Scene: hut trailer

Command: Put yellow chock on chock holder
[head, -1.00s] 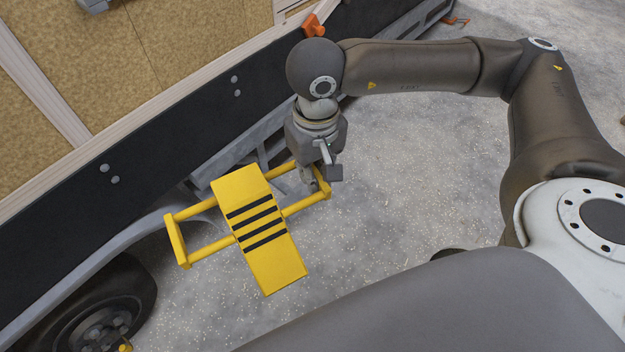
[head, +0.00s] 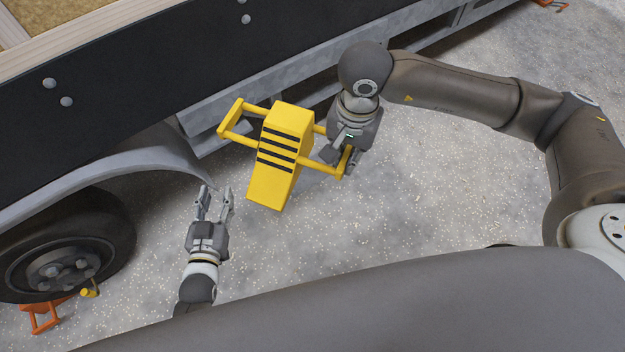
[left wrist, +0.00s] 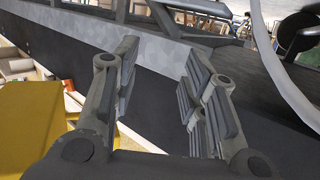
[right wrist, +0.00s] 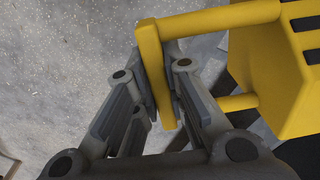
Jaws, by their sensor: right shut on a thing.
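The yellow chock (head: 278,165), with black stripes and a bar handle on each side, hangs above the ground beside the trailer. My right gripper (head: 343,160) is shut on its right handle bar. The right wrist view shows this bar (right wrist: 152,60) between the fingers, with the chock body to the right. My left gripper (head: 215,193) is open and empty, below and left of the chock, apart from it. In the left wrist view its fingers (left wrist: 158,85) are spread, with a yellow surface at left. I cannot clearly make out a chock holder.
The trailer's dark side panel (head: 130,70) and grey frame run along the back. A wheel (head: 65,250) under a grey fender stands at left, with an orange object (head: 40,318) and a small yellow part (head: 90,291) below it. The speckled ground (head: 420,205) is open at right.

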